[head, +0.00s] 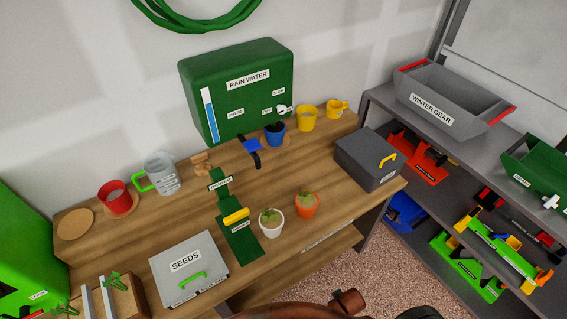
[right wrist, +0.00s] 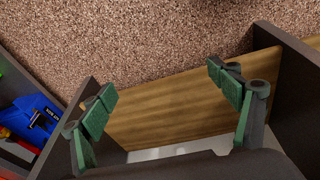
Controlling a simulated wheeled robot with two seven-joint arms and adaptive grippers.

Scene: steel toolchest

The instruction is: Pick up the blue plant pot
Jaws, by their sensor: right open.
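The blue plant pot (head: 274,138) stands upright at the back of the wooden workbench, with a dark plant in it. It is in front of the green rain water tank and appears to sit on a round wooden coaster (head: 286,140). My right gripper (right wrist: 162,88) shows in the right wrist view with its two green fingers wide apart and nothing between them. It is over a wooden board and the carpet, away from the pot, which that view does not show. Neither gripper's fingers show in the head view. My left gripper is not in view.
A blue-and-black tap (head: 252,149) is just left of the pot; a yellow pot (head: 306,118) is to its right. White (head: 271,226) and orange (head: 306,205) pots stand nearer the front. A grey box (head: 369,159) sits at the bench's right end. Bare wood lies in front of the pot.

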